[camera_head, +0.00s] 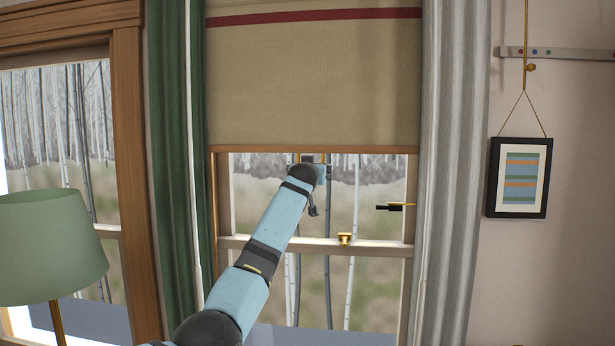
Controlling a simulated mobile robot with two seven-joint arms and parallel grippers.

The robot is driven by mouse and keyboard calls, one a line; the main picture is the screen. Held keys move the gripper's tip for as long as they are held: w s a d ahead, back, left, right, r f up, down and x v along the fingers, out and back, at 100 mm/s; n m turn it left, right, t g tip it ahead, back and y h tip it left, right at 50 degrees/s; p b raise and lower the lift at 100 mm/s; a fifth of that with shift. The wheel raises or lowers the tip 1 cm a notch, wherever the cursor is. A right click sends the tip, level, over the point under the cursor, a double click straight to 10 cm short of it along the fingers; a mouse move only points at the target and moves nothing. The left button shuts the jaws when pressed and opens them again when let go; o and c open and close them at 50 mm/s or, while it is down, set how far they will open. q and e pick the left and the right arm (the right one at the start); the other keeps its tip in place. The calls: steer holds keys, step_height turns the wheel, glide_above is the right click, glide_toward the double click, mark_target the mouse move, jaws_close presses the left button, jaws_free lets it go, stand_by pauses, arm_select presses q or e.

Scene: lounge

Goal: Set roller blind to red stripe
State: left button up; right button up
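The roller blind (310,90) is tan cloth, pulled partway down over the window. A dark red stripe (315,16) crosses it near the top of the view. Its wooden bottom bar (370,149) hangs level above the window's middle rail. My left arm reaches up from the lower left, and my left gripper (308,160) is at the bar, near its middle. The wrist hides most of the fingers, so I cannot tell whether they grip the bar. The blind's roller is out of view. My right gripper is not in view.
A green curtain (172,150) hangs left of the blind and a grey curtain (452,170) right. A gold latch (345,239) sits on the window rail, with a black-and-gold piece (390,207) above it. A green lamp (50,245) stands left; a framed picture (519,178) hangs right.

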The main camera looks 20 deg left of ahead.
arm_select(q)
steer(key=b+v, duration=0.4)
steer(key=v, duration=0.9)
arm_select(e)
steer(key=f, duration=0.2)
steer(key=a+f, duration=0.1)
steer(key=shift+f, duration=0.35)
arm_select(q)
steer(key=shift+s+f, duration=0.1)
steer(key=shift+f, duration=0.05)
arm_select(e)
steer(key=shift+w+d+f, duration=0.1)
